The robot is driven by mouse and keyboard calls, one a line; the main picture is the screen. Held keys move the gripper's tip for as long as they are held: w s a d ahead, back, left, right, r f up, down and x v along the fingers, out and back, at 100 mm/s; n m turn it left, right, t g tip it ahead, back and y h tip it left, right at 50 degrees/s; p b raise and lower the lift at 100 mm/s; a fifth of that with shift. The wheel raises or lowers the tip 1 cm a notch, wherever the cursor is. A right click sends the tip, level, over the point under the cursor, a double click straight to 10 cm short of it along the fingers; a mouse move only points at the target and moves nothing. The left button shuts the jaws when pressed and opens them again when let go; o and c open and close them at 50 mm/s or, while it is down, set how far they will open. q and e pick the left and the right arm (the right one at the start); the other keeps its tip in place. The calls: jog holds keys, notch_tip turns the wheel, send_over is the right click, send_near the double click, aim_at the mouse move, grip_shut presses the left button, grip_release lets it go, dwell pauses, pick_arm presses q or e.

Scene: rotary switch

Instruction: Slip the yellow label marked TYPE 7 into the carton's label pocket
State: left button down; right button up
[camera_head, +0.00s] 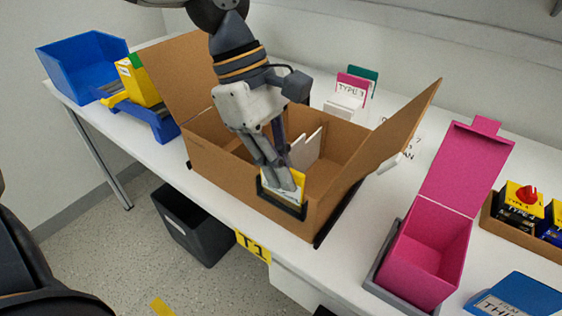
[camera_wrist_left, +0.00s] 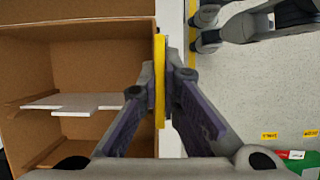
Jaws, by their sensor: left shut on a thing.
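The open brown carton (camera_head: 222,165) stands on the white table, with white divider pieces (camera_head: 307,150) inside. Its dark label pocket (camera_head: 283,208) is on the front wall. My left gripper (camera_head: 283,182) is over that wall, pointing down, shut on the yellow label (camera_head: 300,180). The label is upright at the pocket, its lower part overlapping the dark frame. I cannot tell how deep it sits, and its print is hidden by the fingers. In the left wrist view the label (camera_wrist_left: 160,75) shows edge-on between the fingertips, along the carton wall (camera_wrist_left: 100,65).
Carton flaps (camera_head: 405,125) stick up and out. A magenta box (camera_head: 432,250) with raised lid stands at the right, beside a tray of switches (camera_head: 515,235). Label cards in a holder (camera_head: 343,108) stand behind the carton. A blue bin (camera_head: 75,75) is at the far left.

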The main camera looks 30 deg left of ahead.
pick_arm(q)
jog(key=shift+f, duration=0.15)
jog(key=c, duration=2.2)
grip_release()
jog(key=o, duration=0.5)
jog(key=v, duration=1.2)
